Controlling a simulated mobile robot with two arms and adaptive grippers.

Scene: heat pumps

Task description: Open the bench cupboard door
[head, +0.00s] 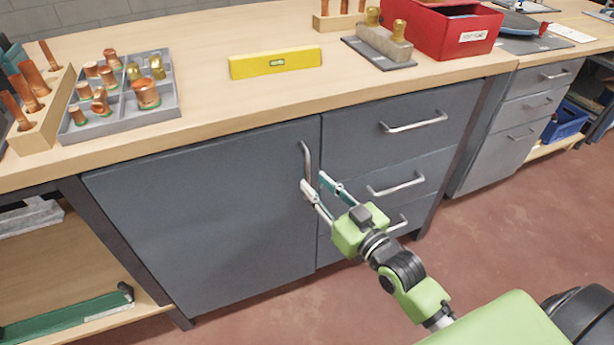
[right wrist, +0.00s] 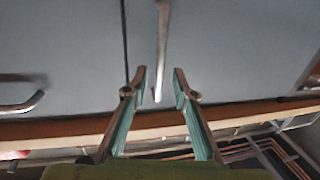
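The bench cupboard door (head: 200,220) is a plain grey panel under the worktop, and it is shut. Its upright metal bar handle (head: 307,160) is near the door's right edge. My right gripper (head: 313,180) is open at the handle's lower part in the head view. In the right wrist view the handle (right wrist: 162,45) runs down between the spread fingertips of my right gripper (right wrist: 160,74). I see clear gaps beside the bar, and the fingers are not closed on it. My left gripper is not in view.
Grey drawers (head: 400,160) with bar handles are right of the door. On the worktop are a yellow level (head: 275,62), a grey fittings tray (head: 125,115) and a red box (head: 445,28). An open shelf (head: 80,270) is at left. Red floor is clear in front.

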